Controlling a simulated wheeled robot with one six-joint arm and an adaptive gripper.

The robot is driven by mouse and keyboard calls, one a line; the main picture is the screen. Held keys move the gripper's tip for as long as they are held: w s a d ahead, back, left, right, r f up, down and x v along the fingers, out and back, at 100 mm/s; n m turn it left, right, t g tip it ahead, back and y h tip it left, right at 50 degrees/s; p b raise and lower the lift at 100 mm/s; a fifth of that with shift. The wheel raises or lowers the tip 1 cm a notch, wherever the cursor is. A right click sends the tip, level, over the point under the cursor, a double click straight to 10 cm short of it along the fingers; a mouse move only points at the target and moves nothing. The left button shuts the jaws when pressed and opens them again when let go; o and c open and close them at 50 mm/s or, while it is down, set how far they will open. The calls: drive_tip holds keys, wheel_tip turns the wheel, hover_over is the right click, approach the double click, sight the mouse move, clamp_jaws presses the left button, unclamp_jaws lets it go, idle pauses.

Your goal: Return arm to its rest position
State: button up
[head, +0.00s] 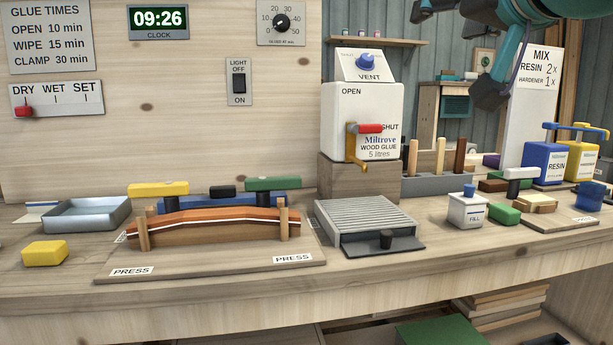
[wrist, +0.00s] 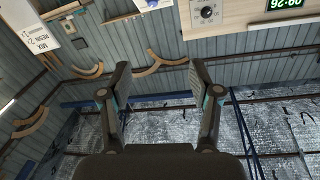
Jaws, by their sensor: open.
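My gripper (wrist: 158,85) is open and empty in the wrist view, its two dark fingers spread wide with only the far wall and roof between and beyond them. In the head view part of my arm, dark with teal bands, shows at the top right, raised well above the bench (head: 440,285). It touches nothing there. The wrist view is tilted, with the clock (wrist: 284,4) at its top right and the mix sign (wrist: 38,42) at its left.
Below on the bench are a press board with a curved laminated strip (head: 215,222), a metal tray (head: 88,215), a grey grille (head: 365,217), the glue dispenser (head: 365,115), a white fill pot (head: 466,211), and blue resin (head: 545,163) and yellow hardener (head: 582,160) containers. Air above the bench's middle is clear.

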wheel_tip(320, 180, down, 28)
drive_tip(key=d+m+g+h, duration=0.1)
drive_tip(key=d+g, duration=0.1)
drive_tip(key=g, duration=0.5)
drive_tip(key=s+a+f+n+g, duration=0.1)
drive_tip(key=s+f, duration=0.4)
drive_tip(key=f, duration=0.7)
drive_tip(key=s+a+f+n+g, duration=0.1)
drive_tip(key=s+f+g, duration=0.3)
drive_tip(key=f, duration=0.8)
drive_tip(key=shift+s+a+h, duration=0.3)
drive_tip(key=shift+s+a, duration=0.35)
drive_tip(key=shift+s, duration=0.55)
